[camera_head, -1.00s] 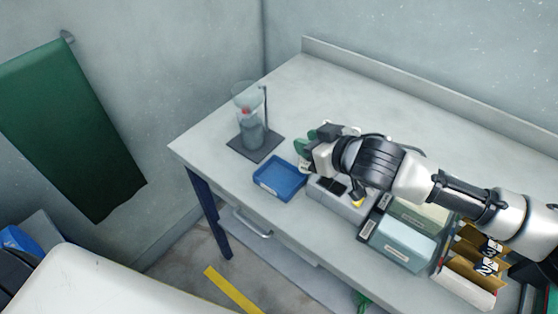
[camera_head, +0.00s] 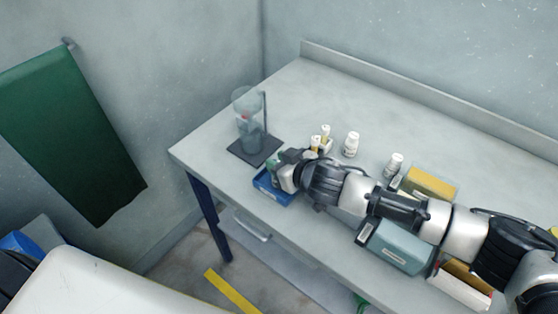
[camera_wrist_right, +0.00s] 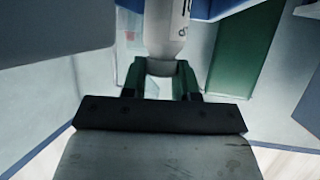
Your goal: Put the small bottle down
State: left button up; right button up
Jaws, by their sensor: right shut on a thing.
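My right gripper (camera_head: 279,170) reaches in from the right, low over the blue tray (camera_head: 262,191). In the right wrist view, its green fingers (camera_wrist_right: 162,78) are shut on a small white bottle (camera_wrist_right: 166,28) with dark print on its side. The bottle's top runs out of that picture. In the head view the held bottle is hidden by my gripper. I cannot tell whether it touches the tray. My left gripper is not in view.
A clear glass vessel on a dark stand (camera_head: 240,150) is just behind the tray. A yellow-topped box (camera_head: 431,184) and a teal box (camera_head: 401,248) are to the right. The table's back is clear.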

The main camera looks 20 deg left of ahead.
jog(key=shift+f, duration=0.1)
jog(key=o, duration=0.9)
jog(key=shift+o, duration=0.2)
jog(key=shift+r, duration=0.25)
jog(key=b+v, duration=0.1)
jog(key=v, duration=1.1)
jog(key=shift+s+f, duration=0.1)
jog(key=shift+f, duration=0.05)
